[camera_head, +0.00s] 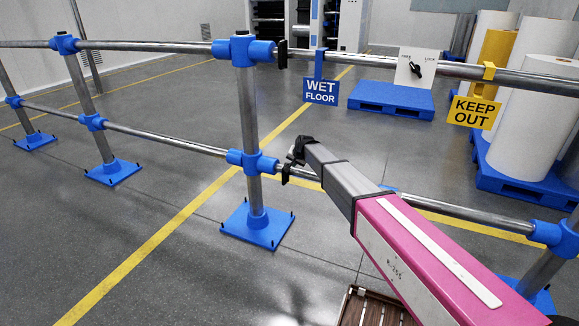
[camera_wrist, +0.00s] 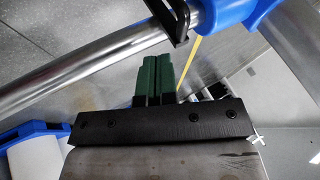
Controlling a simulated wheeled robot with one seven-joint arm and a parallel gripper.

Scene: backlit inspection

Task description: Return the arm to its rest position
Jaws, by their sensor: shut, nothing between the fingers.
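My gripper (camera_wrist: 157,62) shows in the wrist view as two green fingers side by side, shut with nothing between them. A metal rail (camera_wrist: 90,75) with a black bracket (camera_wrist: 178,22) and a blue fitting (camera_wrist: 222,14) crosses just beyond the fingertips. I cannot tell whether they touch. In the head view my pink and grey arm reaches from the lower right toward the post (camera_head: 250,140) of the rail fence. Its dark far end is close to the lower rail (camera_head: 160,140), and the fingers cannot be made out there.
The upper rail (camera_head: 150,47) bears a blue WET FLOOR sign (camera_head: 321,92), a white plate with a black knob (camera_head: 417,67) and a yellow KEEP OUT sign (camera_head: 474,111). Blue pallets (camera_head: 390,99) and white rolls (camera_head: 530,110) stand behind. A wooden slatted thing (camera_head: 375,309) is low in front.

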